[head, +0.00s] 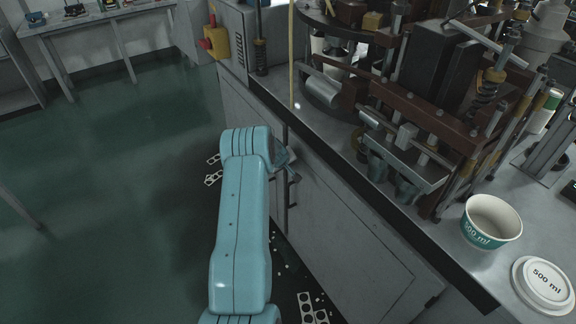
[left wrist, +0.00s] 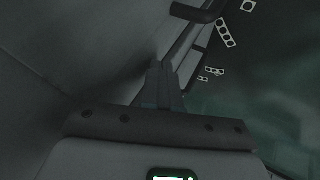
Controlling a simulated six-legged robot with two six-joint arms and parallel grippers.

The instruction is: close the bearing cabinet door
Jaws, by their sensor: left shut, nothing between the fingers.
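The grey cabinet under the machine bench has a near door panel (head: 345,235) and a far door panel (head: 245,120). Both look about flush with the front in the head view; a small gap cannot be ruled out. A dark bar handle (head: 292,192) is at the seam, partly hidden by my gripper; a dark handle also shows in the left wrist view (left wrist: 195,13). My left gripper (head: 291,170) is at the cabinet front by the seam, mostly hidden behind my teal wrist. Its fingers (left wrist: 163,82) are shut and empty, close to a grey panel; contact cannot be told. My right gripper is not in view.
Forming machinery (head: 430,100) stands on the benchtop, with a 500 ml cup (head: 492,225) and a lid (head: 545,283) near its front edge. Flat punched scraps (head: 307,308) lie on the floor by the cabinet. The green floor (head: 110,180) at left is mostly clear.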

